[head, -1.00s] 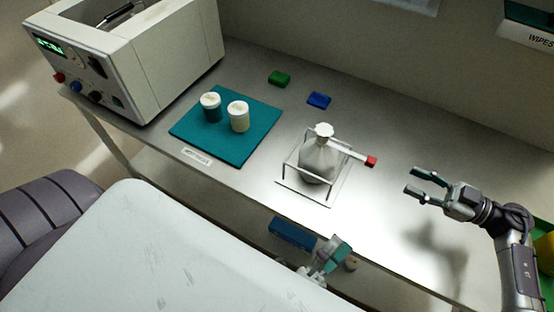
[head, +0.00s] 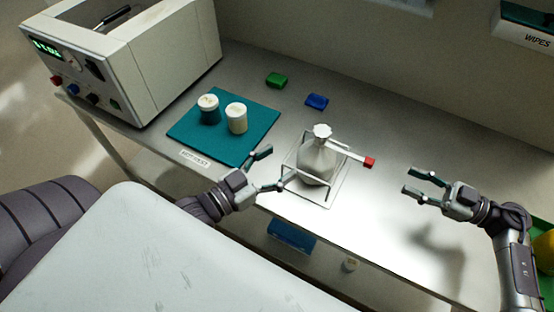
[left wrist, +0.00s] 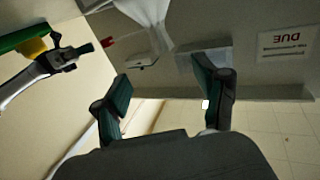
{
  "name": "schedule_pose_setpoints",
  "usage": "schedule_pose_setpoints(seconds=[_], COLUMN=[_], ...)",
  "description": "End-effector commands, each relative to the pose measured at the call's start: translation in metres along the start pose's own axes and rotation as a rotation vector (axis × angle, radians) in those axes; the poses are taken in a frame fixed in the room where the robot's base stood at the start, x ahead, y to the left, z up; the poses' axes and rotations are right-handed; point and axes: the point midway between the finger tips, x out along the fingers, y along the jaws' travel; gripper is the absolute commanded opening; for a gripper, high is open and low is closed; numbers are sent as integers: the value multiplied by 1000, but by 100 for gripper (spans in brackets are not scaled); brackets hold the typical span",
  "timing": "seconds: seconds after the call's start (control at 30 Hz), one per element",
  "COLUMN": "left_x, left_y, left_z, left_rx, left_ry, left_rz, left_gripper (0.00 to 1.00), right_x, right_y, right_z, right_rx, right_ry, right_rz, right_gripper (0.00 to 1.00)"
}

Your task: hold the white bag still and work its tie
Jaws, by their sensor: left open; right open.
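The white bag (head: 318,160) stands upright in a thin wire frame (head: 326,197) on the metal bench, its neck gathered under a pale cap-like top. A white tie strip (head: 345,152) runs right from the neck and ends in a red tab (head: 369,163). My left gripper (head: 275,168) is open and empty just left of the frame, its fingers pointing toward the bag. Its open fingers (left wrist: 165,98) also show in the left wrist view. My right gripper (head: 409,181) is open and empty to the right of the red tab, apart from it.
A teal mat (head: 240,150) with two capped jars (head: 237,118) lies left of the bag. Green (head: 276,80) and blue (head: 316,101) blocks lie behind. A boxy instrument (head: 150,60) stands at the back left. Bench surface right of the bag is clear.

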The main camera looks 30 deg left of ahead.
Motion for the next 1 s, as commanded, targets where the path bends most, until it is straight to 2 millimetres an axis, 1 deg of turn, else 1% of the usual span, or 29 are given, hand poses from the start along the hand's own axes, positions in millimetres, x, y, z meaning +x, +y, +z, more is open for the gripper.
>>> schedule_pose_setpoints(seconds=[0.07, 0.17, 0.27, 0.6, 0.7, 0.83, 1.0], left_x=[2, 10, 24, 91, 108, 125, 136], left_y=[-2, -3, -3, -3, -3, -3, -2], left_z=[-1, -2, -3, -2, -2, -1, 0], left_rx=[-23, -33, -32, -31, -31, -32, -31], left_ry=[-8, -10, -7, -7, -7, -9, -10], left_rz=[1, 0, 0, 0, 0, 0, 1], left_gripper=[72, 72, 72, 72, 72, 72, 72], right_x=[0, 0, 0, 0, 0, 0, 0], right_y=[0, 0, 0, 0, 0, 0, 0], right_z=[0, 0, 0, 0, 0, 0, 0], right_rx=[0, 0, 0, 0, 0, 0, 0], right_ry=[0, 0, 0, 0, 0, 0, 0], right_rz=[0, 0, 0, 0, 0, 0, 0], right_gripper=[42, 42, 42, 42, 42, 42, 42])
